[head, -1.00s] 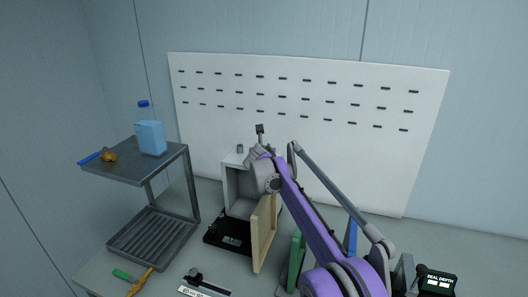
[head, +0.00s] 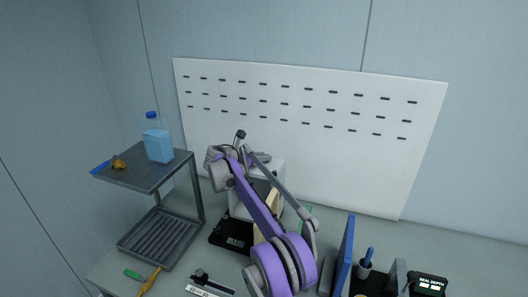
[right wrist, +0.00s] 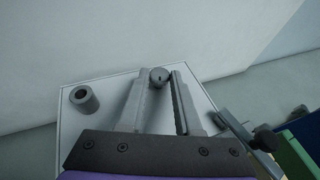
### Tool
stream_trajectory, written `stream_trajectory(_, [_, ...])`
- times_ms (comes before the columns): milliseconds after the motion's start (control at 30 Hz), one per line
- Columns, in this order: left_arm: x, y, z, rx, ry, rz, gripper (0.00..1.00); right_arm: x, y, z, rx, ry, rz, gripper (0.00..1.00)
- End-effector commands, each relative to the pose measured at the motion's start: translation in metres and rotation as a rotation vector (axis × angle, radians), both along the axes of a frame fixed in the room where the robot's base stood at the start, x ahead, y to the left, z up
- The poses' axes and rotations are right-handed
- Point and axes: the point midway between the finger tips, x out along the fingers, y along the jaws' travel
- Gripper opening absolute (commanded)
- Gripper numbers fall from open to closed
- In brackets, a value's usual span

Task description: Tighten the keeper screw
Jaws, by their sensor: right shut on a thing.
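In the right wrist view, a small round grey screw head (right wrist: 159,74) stands at the far edge of the pale top of a box (right wrist: 110,98). My right gripper (right wrist: 160,82) has its two fingers on either side of it and is shut on it. A short grey hollow cylinder (right wrist: 84,98) stands on the box top to the left, apart from the fingers. In the head view, my purple right arm covers much of the box (head: 276,171), and the fingertips are hidden. My left gripper is not in view.
A grey bracket with a dark knob (right wrist: 265,138) sits at the box's right side. A beige panel (head: 272,200) stands at its front. A shelf rack (head: 165,178) with a blue bottle (head: 158,145) is left. A blue upright panel (head: 343,255) and pen cup (head: 364,268) are right.

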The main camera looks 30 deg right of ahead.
Motion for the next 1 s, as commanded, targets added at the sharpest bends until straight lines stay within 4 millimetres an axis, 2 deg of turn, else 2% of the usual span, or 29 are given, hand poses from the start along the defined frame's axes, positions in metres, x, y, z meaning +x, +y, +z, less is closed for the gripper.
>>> stream_trajectory(33, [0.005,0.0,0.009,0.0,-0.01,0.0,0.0,0.005,0.001,0.006,0.001,-0.006,-0.03,0.0])
stream_trajectory(300, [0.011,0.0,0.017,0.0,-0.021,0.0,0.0,0.006,0.001,0.002,-0.001,-0.003,-0.15,0.0])
stream_trajectory(1000, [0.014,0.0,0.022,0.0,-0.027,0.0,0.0,0.007,0.001,0.0,-0.001,0.001,-0.251,0.0])
